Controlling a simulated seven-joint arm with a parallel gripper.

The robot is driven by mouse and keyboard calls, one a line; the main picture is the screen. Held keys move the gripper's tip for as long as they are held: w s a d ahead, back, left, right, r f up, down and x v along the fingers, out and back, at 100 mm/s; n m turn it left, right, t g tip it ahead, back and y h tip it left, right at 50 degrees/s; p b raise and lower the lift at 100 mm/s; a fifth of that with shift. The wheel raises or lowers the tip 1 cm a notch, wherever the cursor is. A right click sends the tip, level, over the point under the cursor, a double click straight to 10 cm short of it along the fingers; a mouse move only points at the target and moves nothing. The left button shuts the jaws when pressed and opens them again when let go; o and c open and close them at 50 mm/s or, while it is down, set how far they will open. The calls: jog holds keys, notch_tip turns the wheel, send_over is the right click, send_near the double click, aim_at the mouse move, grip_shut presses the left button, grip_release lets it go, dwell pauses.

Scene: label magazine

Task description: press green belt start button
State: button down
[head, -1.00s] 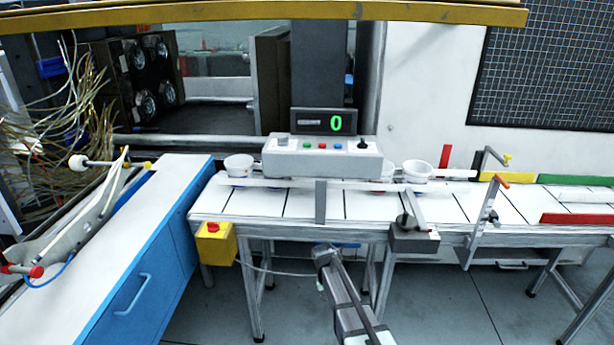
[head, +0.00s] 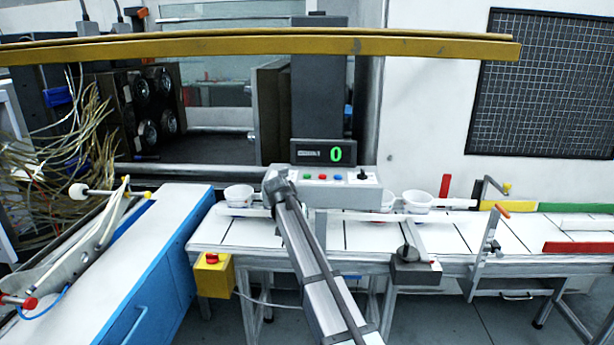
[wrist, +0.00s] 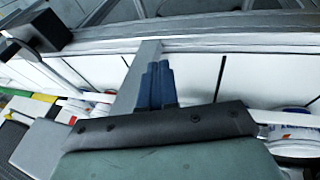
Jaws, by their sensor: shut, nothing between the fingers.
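The grey control box (head: 340,195) stands behind the conveyor belt in the head view, with a row of small coloured buttons on its sloped top. A green button (head: 307,177) appears left of a red one (head: 322,178). My arm's end overlaps the left end of the box in the head view, and its fingertips cannot be made out there. In the wrist view my gripper (wrist: 157,70) is shut and empty, its blue-grey fingers seen over the white belt. The buttons do not show in the wrist view, and contact cannot be told.
White cups stand on the belt left (head: 239,195) and right (head: 416,200) of the box. A yellow box with a red stop button (head: 212,258) hangs at the belt's front left. A display (head: 323,153) reads 0 above the control box. A yellow beam (head: 250,48) crosses overhead.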

jog(key=w+a+r+t, duration=0.1)
jog(key=a+r, duration=0.2)
jog(key=r, duration=0.5)
jog(key=w+a+r+t, duration=0.1)
jog(key=w+a+r, duration=0.1)
jog(key=r, duration=0.6)
notch_tip(320, 180, up, 13)
jog(key=h, duration=0.3)
send_over(307, 176)
jog(key=shift+w+a+f+t, duration=0.2)
jog(key=shift+a+f+t, duration=0.05)
jog(key=shift+a+t, duration=0.2)
jog(key=shift+f, duration=0.1)
jog(key=shift+f, duration=4.35)
jog(key=shift+f, duration=0.35)
